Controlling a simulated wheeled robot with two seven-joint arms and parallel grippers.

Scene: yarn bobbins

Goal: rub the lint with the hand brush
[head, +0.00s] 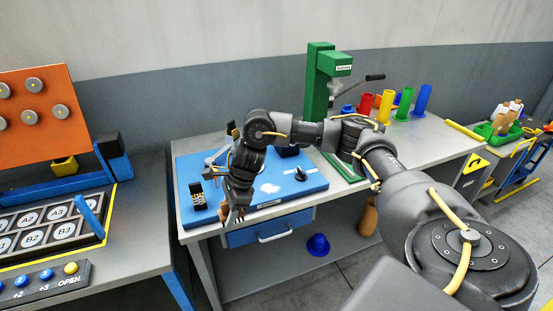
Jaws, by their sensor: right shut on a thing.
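A white patch of lint (268,188) lies on the blue mat (300,207) on the workbench. My right gripper (234,213) points down over the mat's front edge, to the left of and nearer than the lint. It is shut on a small brown, wooden-looking piece (222,211), seemingly the hand brush. The gripper hides most of it, so its bristles and any contact with the mat cannot be made out. My left gripper is not in view.
A black block with yellow marks (197,196) stands at the mat's left, and a small black-and-silver tool (300,174) lies at its right. A green press (319,85) stands behind. Coloured bobbins (384,106) stand on the right part of the bench. A blue drawer (268,231) is below.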

